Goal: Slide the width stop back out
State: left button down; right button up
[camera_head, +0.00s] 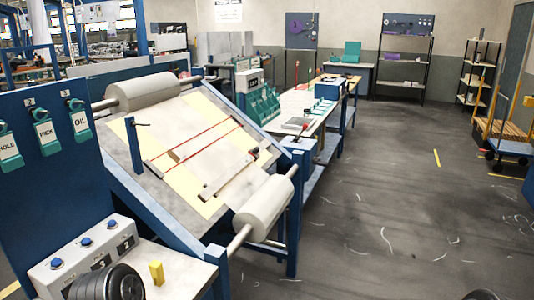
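A tilted table (120,160) with a blue frame carries pale fabric (215,130) between a rear roll (145,90) and a front roll (265,207). Two red lines cross the fabric. A light bar (229,178) with dark ends lies across the lower part of the fabric, and a small blue post (132,136) stands at the left edge. I cannot tell which part is the width stop. Neither gripper shows; a dark ribbed round part at the bottom left and a dark edge at the bottom right look like my arms.
A control box (85,255) with blue knobs and a yellow block (156,272) sit on the near-left counter. A blue panel (50,160) holds green tags. A long workbench (290,100) stands behind the table. The floor to the right is open, with scattered threads.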

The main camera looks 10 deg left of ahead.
aim_at(254, 152)
jog(key=i+l+u, duration=0.3)
jog(key=l+u, duration=0.15)
jog(key=i+l, duration=0.3)
jog(key=l, duration=0.15)
jog(key=i+l, duration=0.65)
jog(key=l, duration=0.2)
jog(key=i+l+u, duration=0.1)
jog(key=i+l, duration=0.2)
jog(key=l, duration=0.15)
jog(key=i+l, duration=0.3)
jog(key=l, duration=0.15)
jog(key=i+l, duration=0.3)
jog(key=l, duration=0.15)
jog(key=i+l, duration=0.3)
jog(key=l, duration=0.15)
